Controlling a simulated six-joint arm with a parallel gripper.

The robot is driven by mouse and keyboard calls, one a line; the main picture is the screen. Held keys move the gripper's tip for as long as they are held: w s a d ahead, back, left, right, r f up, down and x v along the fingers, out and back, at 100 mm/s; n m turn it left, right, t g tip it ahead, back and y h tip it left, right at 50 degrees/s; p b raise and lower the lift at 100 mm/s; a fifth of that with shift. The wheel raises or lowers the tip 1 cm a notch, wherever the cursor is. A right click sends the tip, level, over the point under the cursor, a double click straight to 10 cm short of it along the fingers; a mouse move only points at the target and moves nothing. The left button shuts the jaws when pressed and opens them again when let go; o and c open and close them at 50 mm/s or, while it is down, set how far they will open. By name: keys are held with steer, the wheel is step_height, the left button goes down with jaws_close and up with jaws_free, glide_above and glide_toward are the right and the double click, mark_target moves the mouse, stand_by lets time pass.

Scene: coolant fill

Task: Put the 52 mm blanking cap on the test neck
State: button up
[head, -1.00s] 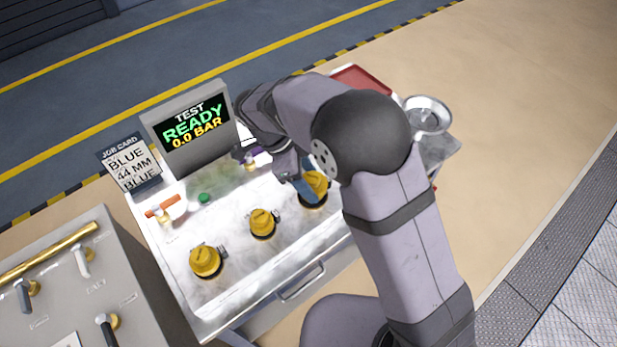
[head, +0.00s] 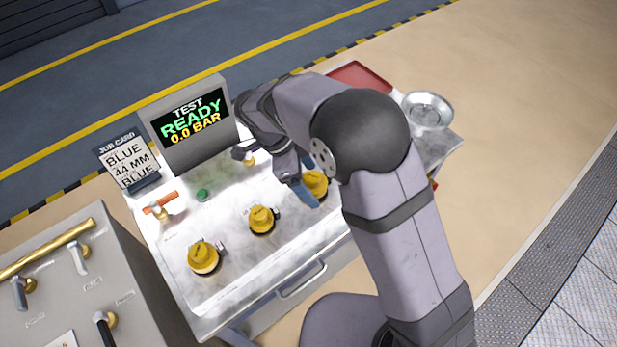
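Three yellow caps stand in a row on the metal bench top: a left one (head: 204,257), a middle one (head: 262,219) and a right one (head: 315,183). I cannot read any size on them, so I cannot tell which is 52 mm.
A test display (head: 190,122) reads READY, 0.0 BAR. A job card (head: 128,160) reads BLUE, 44 MM, BLUE. An orange-handled valve (head: 160,204) and green button (head: 203,195) are at left. A red tray (head: 360,76) and metal bowl (head: 427,110) are at the back right.

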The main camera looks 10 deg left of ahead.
steer(key=shift+r, duration=0.15)
steer(key=b+v, duration=0.2)
steer(key=v, duration=0.5)
stand_by(0.7)
steer(key=shift+d+r, duration=0.2)
steer(key=shift+d, duration=0.05)
steer(key=s+d+r+n+g+y+p, duration=0.1)
steer(key=s+d+r+n+y+p, duration=0.2)
steer(key=d+n+p, duration=0.65)
steer(key=s+d+r+n+p, duration=0.1)
steer(key=s+d+n+p, duration=0.1)
steer(key=s+d, duration=0.3)
steer(key=s+d+r+n+y+p, duration=0.1)
steer(key=s+d+r+n+p, duration=0.1)
steer(key=s+d+n, duration=0.2)
steer(key=shift+s+d+y, duration=0.3)
steer(key=shift+s+d, duration=0.65)
steer(key=shift+d, duration=1.3)
steer(key=shift+r, duration=0.15)
